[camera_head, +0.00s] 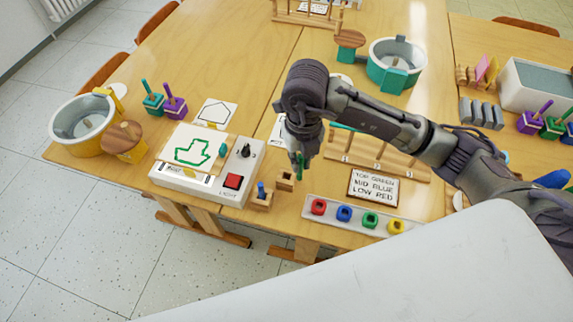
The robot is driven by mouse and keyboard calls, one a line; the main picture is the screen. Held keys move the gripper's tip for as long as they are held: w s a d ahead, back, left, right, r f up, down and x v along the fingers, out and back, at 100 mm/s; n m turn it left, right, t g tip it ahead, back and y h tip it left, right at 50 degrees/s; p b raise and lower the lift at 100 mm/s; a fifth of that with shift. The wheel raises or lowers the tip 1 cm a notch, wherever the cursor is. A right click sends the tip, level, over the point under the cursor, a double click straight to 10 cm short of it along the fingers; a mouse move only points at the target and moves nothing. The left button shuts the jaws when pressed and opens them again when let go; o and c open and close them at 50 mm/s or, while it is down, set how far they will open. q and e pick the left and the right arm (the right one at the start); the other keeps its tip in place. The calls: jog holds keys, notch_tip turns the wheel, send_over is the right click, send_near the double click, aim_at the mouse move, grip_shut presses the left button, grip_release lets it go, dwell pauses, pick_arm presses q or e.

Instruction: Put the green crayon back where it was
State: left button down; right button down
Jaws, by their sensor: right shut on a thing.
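My right gripper (302,152) is shut on the green crayon (300,165), which points down below the fingers. The crayon is above and slightly right of a small empty-looking wooden block holder (285,181); there seems to be a gap between them. A second wooden holder (261,202), to the left and nearer, has a blue crayon (261,188) standing in it. The fingers are small and partly hidden by the wrist. My left gripper is out of view.
Left of the holders is a white light box (172,180) with a green drawing (193,151) and a knob.

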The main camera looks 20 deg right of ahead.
jog(key=w+f, duration=0.1)
jog(key=f, duration=0.1)
jog(key=w+a+f, duration=0.1)
jog(key=f, duration=0.1)
jog(key=w+a+f+p, duration=0.1)
jog(key=f, duration=0.1)
jog(key=shift+w+f, duration=0.1)
jog(key=shift+f, duration=0.05)
jog(key=shift+f, duration=0.1)
jog(key=shift+f, duration=0.15)
jog(key=c, duration=1.2)
grip_release()
